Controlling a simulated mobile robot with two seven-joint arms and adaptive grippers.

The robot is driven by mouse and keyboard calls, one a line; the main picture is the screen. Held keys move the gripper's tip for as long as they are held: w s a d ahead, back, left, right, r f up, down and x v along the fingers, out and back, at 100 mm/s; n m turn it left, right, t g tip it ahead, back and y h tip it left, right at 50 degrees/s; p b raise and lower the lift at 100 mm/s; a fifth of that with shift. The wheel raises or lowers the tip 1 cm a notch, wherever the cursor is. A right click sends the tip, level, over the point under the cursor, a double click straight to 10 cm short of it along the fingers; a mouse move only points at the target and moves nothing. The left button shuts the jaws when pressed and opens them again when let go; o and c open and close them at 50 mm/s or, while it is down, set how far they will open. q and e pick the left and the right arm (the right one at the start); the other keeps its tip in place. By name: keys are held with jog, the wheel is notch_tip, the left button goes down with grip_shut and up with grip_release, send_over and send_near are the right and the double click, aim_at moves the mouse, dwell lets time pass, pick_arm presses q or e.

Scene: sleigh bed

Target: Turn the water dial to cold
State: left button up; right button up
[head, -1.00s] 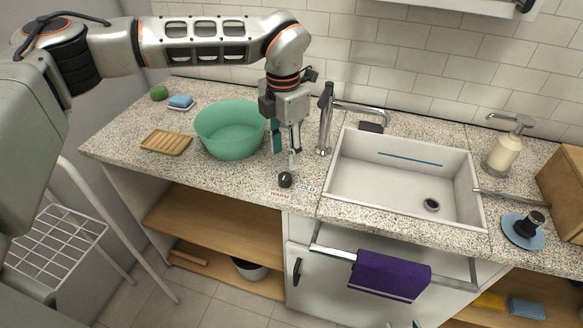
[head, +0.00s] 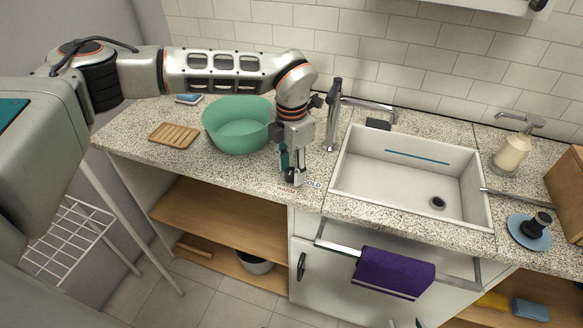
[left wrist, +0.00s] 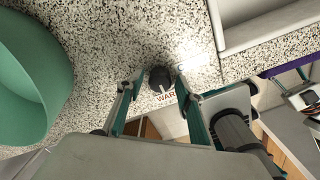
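The water dial (left wrist: 160,76) is a small black knob on the speckled countertop. In the left wrist view it sits between the fingertips of my left gripper (left wrist: 155,86), with visible gaps beside it. A pale mark on the knob appears to point towards the "WARM" label (left wrist: 166,97). In the head view my left gripper (head: 292,181) points down over the dial's spot and mostly hides the knob. The "COLD" label (head: 313,184) is just right of the fingers. My left gripper is open. My right gripper is not in view.
A green basin (head: 238,139) stands left of my left gripper. The faucet (head: 333,115) and white sink (head: 345,195) are to the right. A wooden soap rack (head: 174,134) lies further left. A purple towel (head: 393,272) hangs on the rail below the sink.

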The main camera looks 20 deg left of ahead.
pick_arm(q)
jog(key=c, duration=0.7)
jog(key=n, duration=0.3)
jog(key=shift+n, duration=0.4)
jog(key=n, duration=0.3)
jog(key=shift+n+p, duration=0.3)
jog(key=shift+n, duration=0.1)
jog(key=n, duration=1)
jog(key=shift+n, duration=0.3)
